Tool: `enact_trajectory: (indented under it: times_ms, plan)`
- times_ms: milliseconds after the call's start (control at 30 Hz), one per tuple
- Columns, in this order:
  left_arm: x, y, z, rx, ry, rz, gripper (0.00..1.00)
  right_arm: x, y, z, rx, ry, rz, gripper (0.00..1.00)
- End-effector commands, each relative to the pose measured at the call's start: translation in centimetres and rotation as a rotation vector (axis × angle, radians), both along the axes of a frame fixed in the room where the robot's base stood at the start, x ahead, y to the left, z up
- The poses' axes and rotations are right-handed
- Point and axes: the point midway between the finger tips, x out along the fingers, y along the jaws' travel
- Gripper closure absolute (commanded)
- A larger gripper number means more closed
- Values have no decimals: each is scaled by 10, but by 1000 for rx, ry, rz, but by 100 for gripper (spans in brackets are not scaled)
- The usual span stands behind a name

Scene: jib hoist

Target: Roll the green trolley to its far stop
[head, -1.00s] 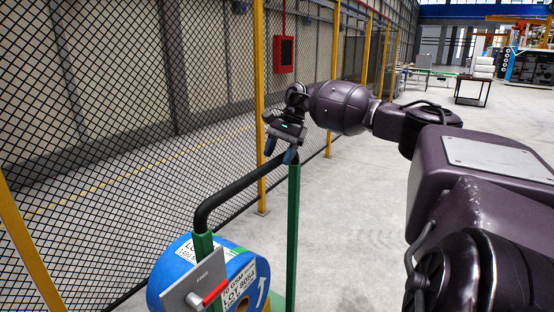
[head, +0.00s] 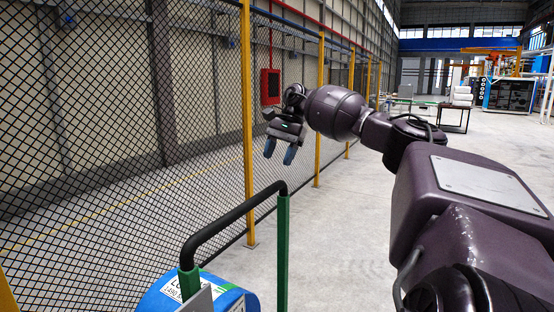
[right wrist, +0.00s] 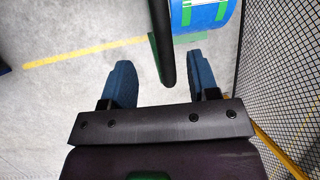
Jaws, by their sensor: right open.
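The green trolley (head: 283,255) stands at the bottom of the head view, with a black push bar (head: 233,217) across its green posts. A blue roll with a white label (head: 206,298) sits on it, partly cut off by the frame. My right gripper (head: 279,152) is open and empty, above and beyond the bar's right end, apart from it in the head view. In the right wrist view, the black bar (right wrist: 161,40) runs between the directions of the two open blue fingers (right wrist: 163,80), with the blue roll (right wrist: 200,18) at the top. My left gripper is not in view.
A mesh fence (head: 110,120) with yellow posts (head: 248,130) runs along the left. A red box (head: 270,86) hangs behind it. The concrete floor (head: 350,250) right of the trolley is clear. A table (head: 455,112) stands far back.

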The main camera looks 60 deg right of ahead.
Motion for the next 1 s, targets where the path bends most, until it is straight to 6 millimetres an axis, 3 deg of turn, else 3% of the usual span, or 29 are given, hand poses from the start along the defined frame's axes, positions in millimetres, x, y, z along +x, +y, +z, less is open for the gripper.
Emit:
enact_trajectory:
  times_ms: [133,233,367,467,600,667,867,1000]
  plan:
    - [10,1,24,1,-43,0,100,-10,2,30,2,-35,5,45]
    - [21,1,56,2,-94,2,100,-21,12,52,-24,-38,39,45]
    - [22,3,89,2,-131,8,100,-26,33,57,-146,-9,65,45]
    - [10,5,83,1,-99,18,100,-22,49,42,-263,10,51,45]
    - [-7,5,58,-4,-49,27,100,-10,61,9,-377,5,-5,45]
    - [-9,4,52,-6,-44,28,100,-5,60,7,-393,-11,-41,45]
    - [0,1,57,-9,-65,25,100,-1,58,-2,-389,-16,-79,45]
    - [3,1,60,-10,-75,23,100,2,59,-21,-386,-15,-78,45]
